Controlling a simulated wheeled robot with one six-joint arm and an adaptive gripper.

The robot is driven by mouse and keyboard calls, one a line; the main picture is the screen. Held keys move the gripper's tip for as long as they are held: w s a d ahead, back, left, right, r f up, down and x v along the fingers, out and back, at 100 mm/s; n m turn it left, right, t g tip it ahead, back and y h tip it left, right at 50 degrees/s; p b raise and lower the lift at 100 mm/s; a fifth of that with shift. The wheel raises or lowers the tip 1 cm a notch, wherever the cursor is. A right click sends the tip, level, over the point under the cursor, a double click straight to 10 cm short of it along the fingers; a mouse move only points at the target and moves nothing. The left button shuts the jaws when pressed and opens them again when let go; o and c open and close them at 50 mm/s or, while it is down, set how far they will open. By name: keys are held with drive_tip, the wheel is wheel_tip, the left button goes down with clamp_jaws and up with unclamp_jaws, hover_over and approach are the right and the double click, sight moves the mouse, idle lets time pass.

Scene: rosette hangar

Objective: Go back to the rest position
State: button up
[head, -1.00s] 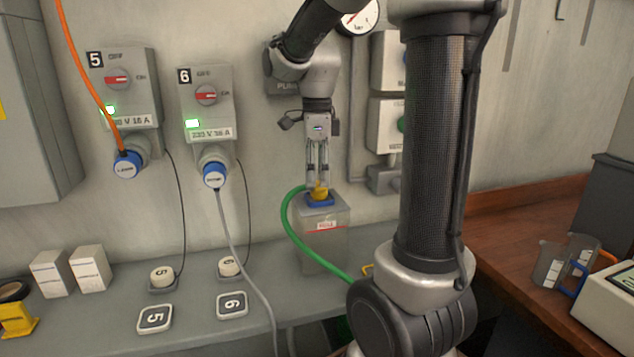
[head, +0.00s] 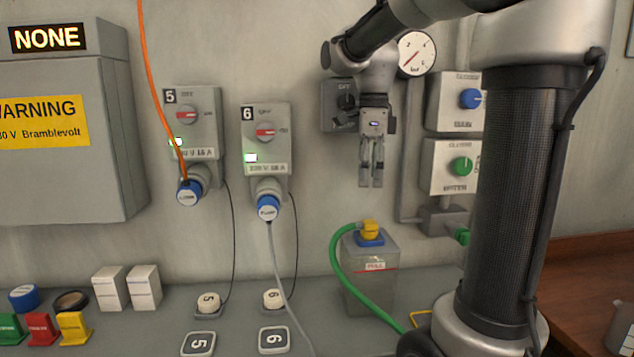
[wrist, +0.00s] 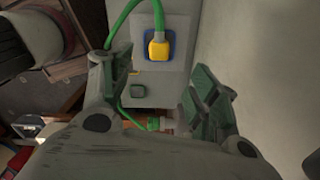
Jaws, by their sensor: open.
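The wrist view also shows the yellow plug (wrist: 158,50) between and beyond the fingers. No rest position is marked in these frames.
Boxes 5 (head: 193,125) and 6 (head: 266,140) are on the wall at left, with orange and grey cables plugged in. A gauge (head: 417,53) and a pump switch box (head: 340,104) are close to my wrist. White blocks (head: 126,288) stand on the bench at left.

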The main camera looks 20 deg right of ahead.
drive_tip(key=shift+s, duration=0.1)
drive_tip(key=s+a+f+n+t, duration=0.1)
drive_tip(key=s+f+n+t, duration=0.1)
drive_tip(key=s+n, duration=0.6)
drive_tip(key=s+a+f+n+t, duration=0.1)
drive_tip(key=s+f+n, duration=0.4)
drive_tip(key=n, duration=1.1)
drive_tip(key=s+t, duration=0.1)
drive_tip(key=s, duration=0.2)
drive_tip(key=shift+s+a+f, duration=0.2)
drive_tip(key=shift+s+a, duration=0.05)
drive_tip(key=shift+a, duration=0.1)
